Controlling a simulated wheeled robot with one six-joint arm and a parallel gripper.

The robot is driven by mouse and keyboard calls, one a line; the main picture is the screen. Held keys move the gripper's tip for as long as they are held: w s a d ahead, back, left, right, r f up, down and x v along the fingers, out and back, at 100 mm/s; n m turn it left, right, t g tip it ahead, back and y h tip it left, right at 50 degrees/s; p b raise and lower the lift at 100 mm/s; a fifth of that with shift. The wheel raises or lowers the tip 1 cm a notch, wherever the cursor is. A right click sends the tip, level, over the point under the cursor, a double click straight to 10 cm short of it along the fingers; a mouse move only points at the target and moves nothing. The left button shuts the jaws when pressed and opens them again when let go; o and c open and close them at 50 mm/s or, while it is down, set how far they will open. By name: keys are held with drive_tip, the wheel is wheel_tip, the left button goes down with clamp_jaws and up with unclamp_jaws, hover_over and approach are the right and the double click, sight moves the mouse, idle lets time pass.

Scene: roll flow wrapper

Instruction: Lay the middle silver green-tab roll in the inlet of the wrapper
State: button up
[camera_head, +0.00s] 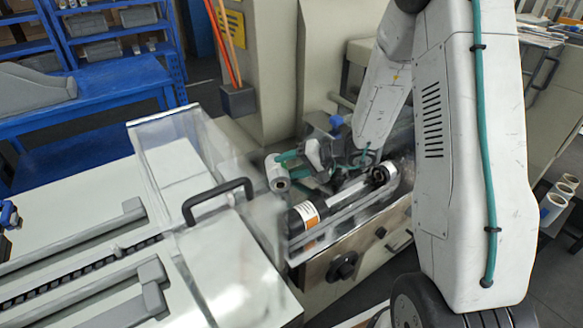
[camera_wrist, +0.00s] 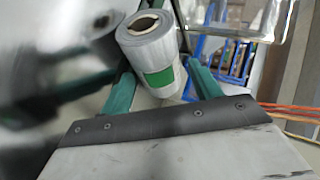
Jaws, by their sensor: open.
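A silver roll (camera_wrist: 148,45) with a brown core and a green tab (camera_wrist: 158,77) shows in the wrist view, between the fingers of my gripper (camera_wrist: 163,84). In the head view the roll (camera_head: 278,178) stands out at the left of my gripper (camera_head: 288,164), its green fingers beside it. My gripper is open, and what bears the roll is hidden. The wrapper's clear-sided trough (camera_head: 345,222), seemingly the inlet, is just below and to the right. A black cylinder with a white and orange label (camera_head: 304,214) lies in it.
A clear guard with a black handle (camera_head: 217,197) stands left of the trough, over the pale conveyor (camera_head: 60,240). Several pale rolls (camera_head: 553,204) stand at the far right. Blue shelving (camera_head: 85,110) is at the back left. Black knobs (camera_head: 343,265) stick out from the wrapper's front.

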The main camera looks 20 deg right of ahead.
drive_tip(key=v, duration=1.1)
drive_tip(key=shift+d, duration=0.15)
drive_tip(key=s+a+r+g+h, duration=0.1)
drive_tip(key=s+a+r+g, duration=0.25)
drive_tip(key=s, duration=0.35)
drive_tip(key=s+a+r+g+h, duration=0.1)
drive_tip(key=s+a+r+g, duration=0.15)
drive_tip(key=s+g, duration=0.35)
drive_tip(key=s+a+r+n+t+h, duration=0.1)
drive_tip(key=s+r+n+t+h, duration=0.2)
drive_tip(key=s+r+h, duration=0.5)
drive_tip(key=s+r+n, duration=0.1)
drive_tip(key=s+r, duration=0.2)
drive_tip(key=s, duration=0.3)
drive_tip(key=shift+s+a+n, duration=0.25)
drive_tip(key=shift+a+n, duration=0.05)
drive_tip(key=shift+n, duration=0.1)
